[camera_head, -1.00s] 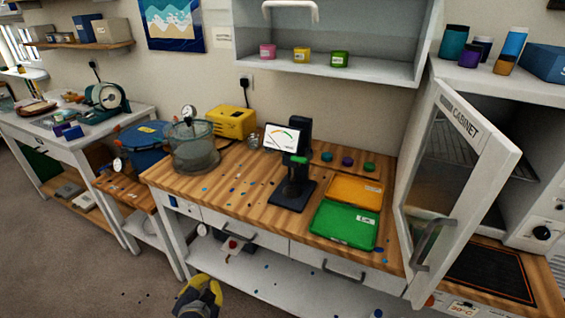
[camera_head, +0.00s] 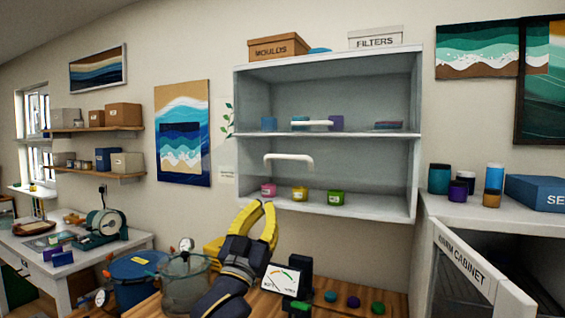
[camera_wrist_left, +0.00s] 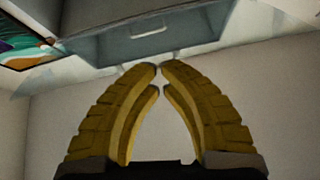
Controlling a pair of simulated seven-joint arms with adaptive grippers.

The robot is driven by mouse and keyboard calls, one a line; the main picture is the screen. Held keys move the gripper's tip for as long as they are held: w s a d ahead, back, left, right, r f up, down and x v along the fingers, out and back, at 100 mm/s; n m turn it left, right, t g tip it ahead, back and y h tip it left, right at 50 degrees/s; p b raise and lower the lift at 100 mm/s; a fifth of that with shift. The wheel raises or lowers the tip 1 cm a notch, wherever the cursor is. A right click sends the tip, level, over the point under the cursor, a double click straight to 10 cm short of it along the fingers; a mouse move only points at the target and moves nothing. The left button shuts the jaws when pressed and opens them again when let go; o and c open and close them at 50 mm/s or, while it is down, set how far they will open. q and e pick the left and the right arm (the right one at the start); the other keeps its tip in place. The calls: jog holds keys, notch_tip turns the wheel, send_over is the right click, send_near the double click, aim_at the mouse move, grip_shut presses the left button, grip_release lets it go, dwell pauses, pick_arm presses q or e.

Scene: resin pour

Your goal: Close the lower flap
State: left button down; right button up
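The wall cabinet (camera_head: 418,150) has an upper and a lower compartment. A pale handle (camera_head: 289,161) shows in front of the lower compartment and looks nearer to me than the shelves. The flap panel around it cannot be made out clearly, and the compartment behind shows through. My left gripper (camera_head: 264,204) is below the cabinet's lower left part, pointing up, with nothing between its yellow fingers. In the left wrist view its fingertips (camera_wrist_left: 160,67) all but meet, apart from a handle (camera_wrist_left: 149,28) on a greyish panel beyond. My right gripper is not in view.
Pink, yellow and green tubs (camera_head: 300,194) stand on the cabinet's bottom shelf.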

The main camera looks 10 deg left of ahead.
pick_arm(q)
notch_tip(320, 180, up, 11)
jog(key=s+d+t+h, duration=0.2)
jog(key=h, duration=0.1)
jog(key=w+d+r, duration=0.1)
jog(key=w+r, duration=0.2)
jog(key=w, duration=0.3)
jog(key=shift+w+d+r, duration=0.3)
jog(key=shift+d+r, duration=0.05)
jog(key=shift+r, duration=0.05)
jog(key=shift+m, duration=0.3)
jog(key=shift+f, duration=0.1)
